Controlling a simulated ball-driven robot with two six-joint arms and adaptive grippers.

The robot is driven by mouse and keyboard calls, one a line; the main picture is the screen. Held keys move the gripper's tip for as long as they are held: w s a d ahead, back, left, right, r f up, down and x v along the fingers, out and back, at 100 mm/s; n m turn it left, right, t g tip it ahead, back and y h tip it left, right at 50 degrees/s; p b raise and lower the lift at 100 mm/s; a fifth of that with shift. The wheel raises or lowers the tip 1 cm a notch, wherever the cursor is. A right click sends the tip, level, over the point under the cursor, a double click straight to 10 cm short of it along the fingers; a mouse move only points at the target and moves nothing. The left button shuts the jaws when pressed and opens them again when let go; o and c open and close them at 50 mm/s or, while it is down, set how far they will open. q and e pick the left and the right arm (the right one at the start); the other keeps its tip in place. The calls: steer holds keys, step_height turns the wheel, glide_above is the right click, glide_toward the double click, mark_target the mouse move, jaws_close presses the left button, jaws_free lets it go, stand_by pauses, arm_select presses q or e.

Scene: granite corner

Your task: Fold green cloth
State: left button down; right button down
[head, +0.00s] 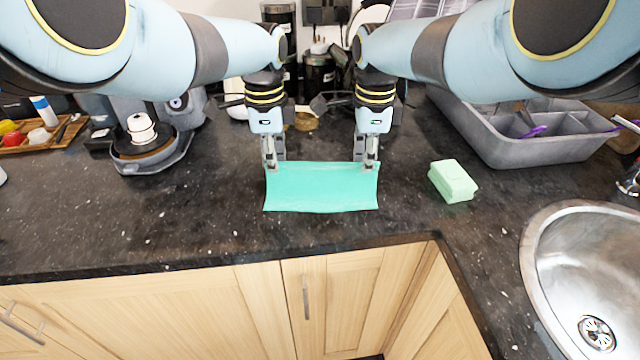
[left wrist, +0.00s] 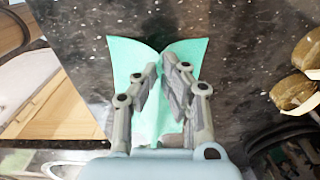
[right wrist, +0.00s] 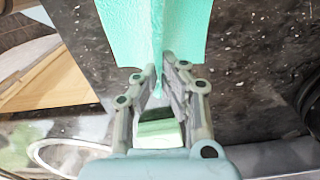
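The green cloth (head: 321,188) is spread as a wide rectangle on the dark worktop in the head view, between my two grippers. My left gripper (head: 272,164) is shut on its far left corner. My right gripper (head: 366,164) is shut on its far right corner. In the left wrist view the cloth (left wrist: 128,75) bunches into a crease between the fingertips. In the right wrist view the cloth (right wrist: 185,30) rises in a pinched ridge between the fingertips. I cannot tell how far the far edge is off the worktop.
A pale green sponge-like block (head: 453,180) lies right of the cloth. A grey divided tub (head: 520,135) stands behind it. A steel sink (head: 545,262) is at the front right. A black-and-grey appliance (head: 150,150) stands left. The worktop (head: 200,215) left of the cloth is clear.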

step_height(320, 180, up, 10)
steer(key=p, duration=0.8)
steer(key=shift+f, duration=0.15)
